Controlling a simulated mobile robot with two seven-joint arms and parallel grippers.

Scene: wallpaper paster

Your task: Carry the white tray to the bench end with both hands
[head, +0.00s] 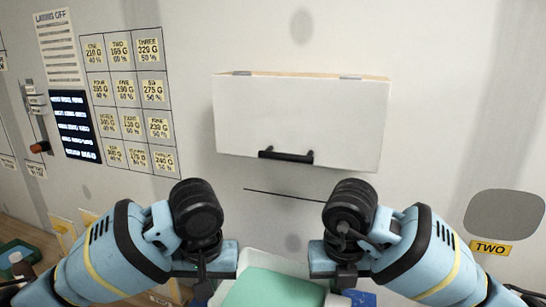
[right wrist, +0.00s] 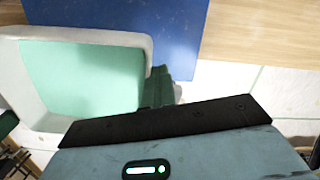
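The white tray (head: 289,261) with a mint green inner surface shows at the bottom middle of the head view, between my two wrists. In the right wrist view the tray (right wrist: 146,45) fills the left side. My right gripper (head: 335,284) is at the tray's right side; its dark green fingers (right wrist: 160,85) are close together at a small pale grip piece on the tray's side and look shut on it. My left gripper (head: 212,285) is at the tray's left side in the head view; its fingertips are hidden.
A blue mat (right wrist: 185,30) lies on a wooden bench (right wrist: 255,30) beyond the tray. Pale tiled floor (right wrist: 270,95) shows beside the bench. A white wall cabinet (head: 300,115) with a black handle is ahead. A green item (head: 18,255) stands at the lower left.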

